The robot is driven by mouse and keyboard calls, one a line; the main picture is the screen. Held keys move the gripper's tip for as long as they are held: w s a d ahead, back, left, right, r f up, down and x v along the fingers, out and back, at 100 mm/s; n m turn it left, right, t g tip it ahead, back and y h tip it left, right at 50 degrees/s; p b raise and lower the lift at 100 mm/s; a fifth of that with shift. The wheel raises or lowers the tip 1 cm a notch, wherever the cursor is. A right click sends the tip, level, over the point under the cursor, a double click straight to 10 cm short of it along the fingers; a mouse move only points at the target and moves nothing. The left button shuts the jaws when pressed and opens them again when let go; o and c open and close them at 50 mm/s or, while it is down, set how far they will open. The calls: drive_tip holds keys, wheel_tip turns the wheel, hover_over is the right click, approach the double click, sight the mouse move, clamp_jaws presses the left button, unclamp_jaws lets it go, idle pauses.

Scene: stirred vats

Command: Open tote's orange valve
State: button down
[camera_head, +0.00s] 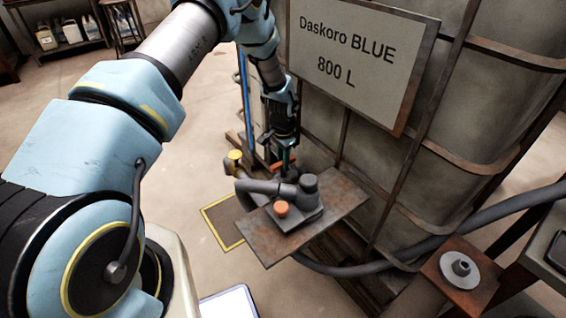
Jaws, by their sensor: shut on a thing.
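The tote (440,150) is a large grey tank in a rusty metal frame, with a sign (350,60) reading "Daskoro BLUE 800 L". My arm reaches down at its left side. My gripper (283,158) is shut low beside the tote, behind the grey pipework. A small orange-red piece, seemingly the valve's handle (276,166), shows at the fingertips, and the jaws appear shut on it. The jaws and a green part there hide most of it, so its angle cannot be told.
A rusty plate (250,238) in front holds a grey pump-like fitting (309,205) with an orange knob (281,208). A yellow cap (235,157) tops a pipe to the left. A dark hose (400,262) runs right. Open floor lies at left.

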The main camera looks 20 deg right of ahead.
drive_tip(key=c, duration=0.7)
unclamp_jaws()
drive_tip(key=shift+r, duration=0.1)
wheel_tip(320, 180, up, 11)
drive_tip(key=shift+f, duration=0.2)
drive_tip(key=w+a+r+n, duration=0.1)
drive_tip(key=a+r+n, duration=0.2)
drive_tip(key=a+r, duration=0.45)
drive_tip(key=a+r+n, duration=0.3)
drive_tip(key=a+r, duration=0.2)
drive_tip(key=a, duration=0.6)
drive_tip(key=s+a+r+n+t, duration=0.1)
drive_tip(key=s+a+r+n, duration=0.25)
drive_tip(key=a, duration=0.25)
drive_tip(key=s+a+r+n, duration=0.2)
drive_tip(key=s+a, duration=0.3)
drive_tip(key=a, duration=0.1)
drive_tip(key=s+a+r+n+t, duration=0.1)
drive_tip(key=s+a+r+n, duration=0.1)
drive_tip(key=s+a+n, duration=0.3)
wheel_tip(320, 180, up, 13)
drive_tip(key=w+a+m+p, duration=0.1)
drive_tip(key=m+p, duration=0.1)
drive_tip(key=p, duration=1.1)
drive_tip(key=shift+w, duration=0.2)
